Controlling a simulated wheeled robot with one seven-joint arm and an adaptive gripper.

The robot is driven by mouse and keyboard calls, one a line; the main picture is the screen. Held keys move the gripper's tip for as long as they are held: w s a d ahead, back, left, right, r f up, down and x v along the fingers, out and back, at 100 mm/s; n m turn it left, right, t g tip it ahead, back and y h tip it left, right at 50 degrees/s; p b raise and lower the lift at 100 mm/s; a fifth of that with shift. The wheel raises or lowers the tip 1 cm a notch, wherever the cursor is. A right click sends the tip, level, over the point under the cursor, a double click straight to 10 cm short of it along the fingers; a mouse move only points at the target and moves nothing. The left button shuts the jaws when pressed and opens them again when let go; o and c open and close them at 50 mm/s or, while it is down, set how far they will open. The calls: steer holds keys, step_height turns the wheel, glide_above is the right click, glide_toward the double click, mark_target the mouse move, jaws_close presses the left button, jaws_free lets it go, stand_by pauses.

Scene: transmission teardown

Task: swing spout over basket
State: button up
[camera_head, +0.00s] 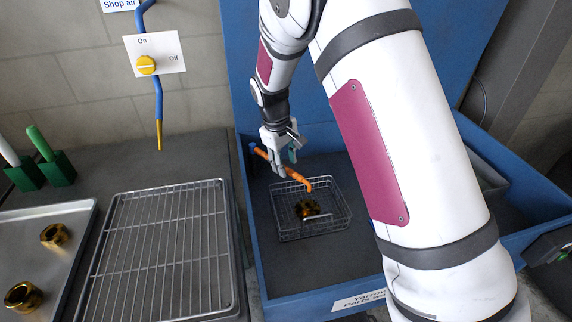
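The orange spout (297,179) reaches out from the left wall of the blue parts washer, and its tip hangs above the wire basket (330,226). The basket stands on the washer floor and holds a dark, amber-stained ring part (307,208). My gripper (281,168) points down at the spout near the basket's back left corner. Its fingers overlap the spout in the picture. I cannot tell whether they are closed on it or only beside it.
A wire rack on a tray (160,248) lies left of the washer. Two more stained rings (54,235) sit on a metal tray (75,252) at far left. A yellow shop-air knob (146,65) is on the wall. The washer's walls (244,205) surround the basket.

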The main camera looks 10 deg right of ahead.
step_height(320, 180, up, 10)
steer(key=s+a, duration=0.1)
steer(key=shift+a, duration=0.4)
steer(key=shift+s+r, duration=0.1)
steer(key=shift+r, duration=0.05)
steer(key=s+d+r+m+t+y+p, duration=0.1)
steer(key=s+d+r+m, duration=0.15)
steer(key=s+r, duration=0.55)
steer(key=s+d+r+m+y+p, duration=0.1)
steer(key=s+d+r, duration=0.2)
steer(key=s+r, duration=0.55)
steer(key=s+d+m+t+p, duration=0.1)
steer(key=s+m+t, duration=0.1)
steer(key=s, duration=1.8)
steer(key=shift+s+d+f+m+p, duration=0.15)
steer(key=shift+d+f+m+p, duration=0.1)
steer(key=shift+f+m+p, duration=0.25)
steer(key=shift+r, duration=0.1)
